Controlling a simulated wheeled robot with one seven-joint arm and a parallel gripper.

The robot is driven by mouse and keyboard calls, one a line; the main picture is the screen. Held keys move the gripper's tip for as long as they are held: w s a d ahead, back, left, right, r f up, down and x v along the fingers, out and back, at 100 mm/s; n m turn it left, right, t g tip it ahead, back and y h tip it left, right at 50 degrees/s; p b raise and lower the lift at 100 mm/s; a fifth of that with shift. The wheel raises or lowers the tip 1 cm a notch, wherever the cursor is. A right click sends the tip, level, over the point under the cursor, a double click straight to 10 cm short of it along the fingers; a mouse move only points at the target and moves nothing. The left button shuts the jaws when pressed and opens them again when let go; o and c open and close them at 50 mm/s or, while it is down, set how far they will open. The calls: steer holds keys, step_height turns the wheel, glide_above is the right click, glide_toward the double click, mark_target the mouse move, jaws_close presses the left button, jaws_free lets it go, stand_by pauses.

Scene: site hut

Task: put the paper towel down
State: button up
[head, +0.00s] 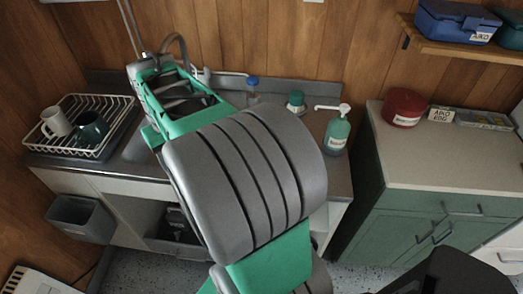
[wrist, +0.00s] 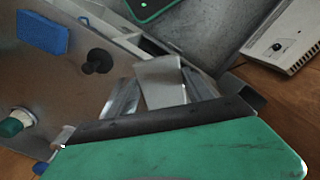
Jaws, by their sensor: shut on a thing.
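In the wrist view my gripper (wrist: 163,102) is shut on a pale grey-white flat piece, which I take to be the paper towel (wrist: 160,74). The piece sticks out between the two grey fingers. The gripper is over the front part of the grey counter (wrist: 50,85), near its edge. I cannot tell whether the towel touches anything below. In the head view my arm reaches up and left over the sink counter, and the fingers and the towel are hidden or cannot be made out.
A dish rack (head: 119,104) holds a white mug (head: 57,121) and a dark teal mug (head: 91,127). A soap bottle (head: 338,131) stands at the counter's right. A blue sponge (wrist: 41,33) lies on the counter. A grey bin (head: 80,218) hangs below. The right-hand cabinet top (head: 440,150) is mostly clear.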

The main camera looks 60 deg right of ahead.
steer(key=s+d+m, duration=0.5)
steer(key=s+d, duration=0.8)
steer(key=s+d+r+m+b, duration=0.1)
steer(key=s+d+m, duration=0.1)
steer(key=s, duration=0.7)
steer(key=s+d+r+m, duration=0.1)
steer(key=s+m, duration=0.1)
steer(key=s, duration=0.6)
steer(key=w+d+f+p, duration=0.1)
steer(key=w+d+f, duration=0.1)
steer(key=d+f, duration=0.1)
steer(key=w+d+f+p, duration=0.1)
steer(key=w+d+f, duration=0.1)
steer(key=d, duration=0.3)
steer(key=w+d+f+p, duration=0.1)
steer(key=w+d+f, duration=0.1)
steer(key=d+f, duration=0.2)
steer(key=shift+d+f, duration=0.15)
steer(key=shift+f, duration=0.1)
steer(key=f, duration=0.1)
steer(key=f+p, duration=0.1)
steer(key=f, duration=0.1)
steer(key=shift+w+d+f, duration=0.2)
steer(key=shift+f, duration=0.35)
steer(key=o, duration=1.2)
steer(key=shift+r, duration=0.1)
